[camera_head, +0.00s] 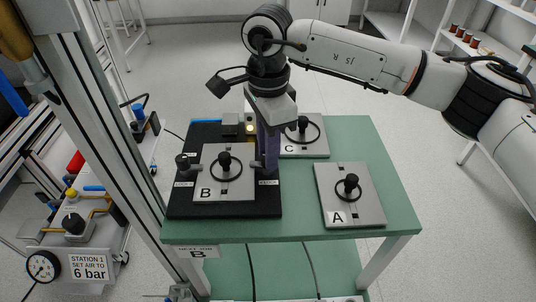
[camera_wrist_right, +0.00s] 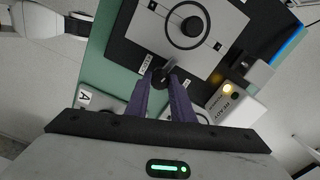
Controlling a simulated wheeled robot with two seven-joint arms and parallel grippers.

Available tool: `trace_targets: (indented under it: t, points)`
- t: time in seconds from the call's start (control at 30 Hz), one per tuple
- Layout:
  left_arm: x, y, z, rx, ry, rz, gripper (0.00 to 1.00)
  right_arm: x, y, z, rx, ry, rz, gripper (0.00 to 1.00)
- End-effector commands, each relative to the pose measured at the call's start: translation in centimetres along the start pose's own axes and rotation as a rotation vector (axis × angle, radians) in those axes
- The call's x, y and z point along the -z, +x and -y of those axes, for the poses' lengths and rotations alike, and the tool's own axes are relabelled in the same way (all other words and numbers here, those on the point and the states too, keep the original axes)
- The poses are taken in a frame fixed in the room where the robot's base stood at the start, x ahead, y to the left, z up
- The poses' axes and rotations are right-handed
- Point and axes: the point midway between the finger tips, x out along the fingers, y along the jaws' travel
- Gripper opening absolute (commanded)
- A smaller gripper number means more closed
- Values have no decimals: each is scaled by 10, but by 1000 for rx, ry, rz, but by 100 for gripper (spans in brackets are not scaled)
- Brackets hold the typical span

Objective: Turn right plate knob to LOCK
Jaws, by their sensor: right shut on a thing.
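The right plate knob (camera_head: 257,165) is a small dark knob at the right edge of the black fixture (camera_head: 188,207). My right gripper (camera_head: 266,166) points down over it, with its purple fingers at the knob. In the right wrist view the two fingertips (camera_wrist_right: 164,75) close around the dark knob (camera_wrist_right: 160,73), and a small white label (camera_wrist_right: 146,64) lies beside it. The fingers partly hide the knob, and I cannot read its setting. Plate B (camera_head: 207,180) lies on the fixture, left of the gripper. The left knob (camera_head: 182,161) stands at the fixture's left edge. My left gripper is out of view.
Plate A (camera_head: 368,205) lies on the green table (camera_head: 300,228) at the right. Plate C (camera_head: 312,148) lies behind the gripper. A lit yellow lamp (camera_head: 249,128) is at the fixture's back, close to my right gripper. A metal post (camera_head: 110,130) rises left of the table.

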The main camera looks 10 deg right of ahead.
Motion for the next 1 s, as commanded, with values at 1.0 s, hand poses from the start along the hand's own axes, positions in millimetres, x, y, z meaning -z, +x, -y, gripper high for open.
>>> trace_targets:
  t: [1.0]
  points:
    - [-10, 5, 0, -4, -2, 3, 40, 0, -2, 1, 3, -256, 2, 0]
